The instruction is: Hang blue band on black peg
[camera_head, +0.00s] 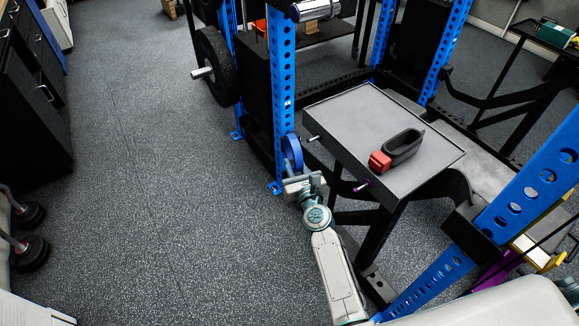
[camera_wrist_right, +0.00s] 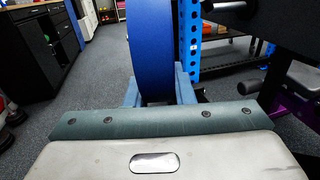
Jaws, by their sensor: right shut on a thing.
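The blue band (camera_head: 291,153) is a rounded blue loop in front of the near blue rack post. My right gripper (camera_head: 296,180) is shut on its lower part and holds it upright, off the floor. In the wrist view the band (camera_wrist_right: 151,45) rises between the two fingers (camera_wrist_right: 158,90). A short dark peg (camera_head: 313,138) with a pale tip sticks out from the left side of the grey-topped stand, just right of the band. The band is beside this peg, apart from it. My left gripper is not in view.
The blue rack post (camera_head: 282,90) stands close behind the band. Open floor (camera_head: 150,200) lies to the left.

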